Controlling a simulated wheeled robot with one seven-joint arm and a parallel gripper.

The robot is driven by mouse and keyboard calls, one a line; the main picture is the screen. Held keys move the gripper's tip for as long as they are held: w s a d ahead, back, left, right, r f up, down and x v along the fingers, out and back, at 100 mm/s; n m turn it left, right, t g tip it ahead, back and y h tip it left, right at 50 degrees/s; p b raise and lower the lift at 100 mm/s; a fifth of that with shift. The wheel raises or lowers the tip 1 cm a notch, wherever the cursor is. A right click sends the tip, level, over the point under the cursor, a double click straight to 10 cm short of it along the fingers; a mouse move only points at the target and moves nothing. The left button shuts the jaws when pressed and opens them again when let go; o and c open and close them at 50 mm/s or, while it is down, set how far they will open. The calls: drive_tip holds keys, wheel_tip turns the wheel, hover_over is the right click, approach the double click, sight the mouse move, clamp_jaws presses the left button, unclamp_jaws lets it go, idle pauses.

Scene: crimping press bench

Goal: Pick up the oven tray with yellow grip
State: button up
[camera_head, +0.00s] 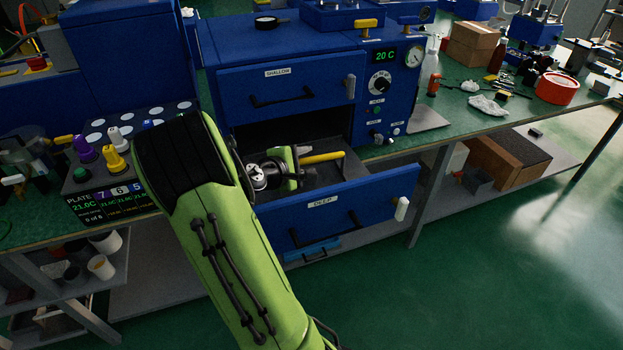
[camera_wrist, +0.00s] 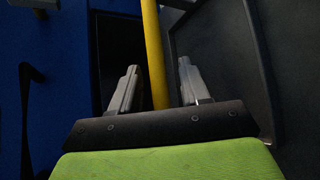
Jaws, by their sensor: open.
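The oven tray (camera_head: 322,176) is a dark, shallow pan in the pulled-out lower drawer marked DEEP (camera_head: 345,208). Its yellow grip (camera_head: 323,157) is a bar along the tray's back side in the head view. My gripper (camera_head: 299,164) is down in the drawer opening, at the left end of the visible yellow bar. In the wrist view, my gripper (camera_wrist: 158,67) is open, with one finger on each side of the yellow grip (camera_wrist: 154,45) and gaps showing. The dark tray (camera_wrist: 222,45) shows at the right there. My arm hides the drawer's left part.
The blue oven's upper drawer, marked SHALLOW (camera_head: 285,82), is shut just above my gripper. The control panel (camera_head: 385,85) is to the right. A plate with colored knobs (camera_head: 115,160) stands left of my arm. The floor at right is clear.

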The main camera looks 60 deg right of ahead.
clamp_jaws()
idle(1.4)
